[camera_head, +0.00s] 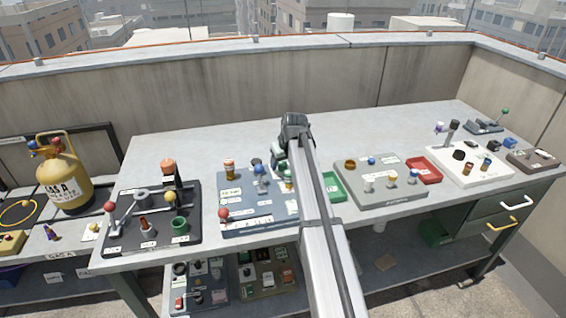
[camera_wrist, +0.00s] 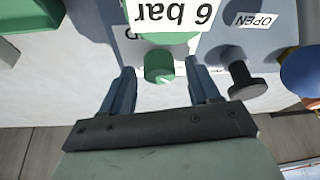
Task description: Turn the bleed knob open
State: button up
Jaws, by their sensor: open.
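A small green knob (camera_wrist: 158,68) with a pale mark on its face shows in the wrist view, beneath a white "6 bar" label (camera_wrist: 172,14) that reads upside down. My gripper (camera_wrist: 160,78) is open, with one blue-grey finger on each side of the green knob; I cannot tell whether they touch it. A black knob (camera_wrist: 243,80) stands to the right, near an "OPEN" label (camera_wrist: 256,20). No label clearly marks which one is the bleed knob. In the head view, my arm partly hides the right side of the blue-grey panel (camera_head: 235,228).
A blue round part (camera_wrist: 303,72) lies at the wrist view's right edge, beyond the black knob. A green tray (camera_head: 331,187) stands right of the panel, before a grey board (camera_head: 400,195) and a red tray (camera_head: 424,170). A dark lever board (camera_head: 118,240) is at left. The back bench is clear.

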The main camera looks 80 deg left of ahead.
jog(key=c, duration=1)
jog(key=shift+c, duration=0.2)
jog(key=shift+m, duration=0.3)
jog(key=m+t, duration=0.1)
jog(key=m, duration=0.2)
jog(key=shift+s+m+t, duration=0.1)
jog(key=shift+m+t, duration=0.2)
jog(key=m+t, duration=0.1)
jog(key=m, duration=0.3)
jog(key=shift+t+h, duration=0.4)
jog(key=m+t+h, duration=0.1)
jog(key=m, duration=0.4)
jog(key=shift+s+a, duration=0.1)
jog(key=shift+a, duration=0.05)
jog(key=shift+m+t+h, duration=0.4)
jog(key=shift+m+h, duration=0.5)
jog(key=shift+m, duration=1.4)
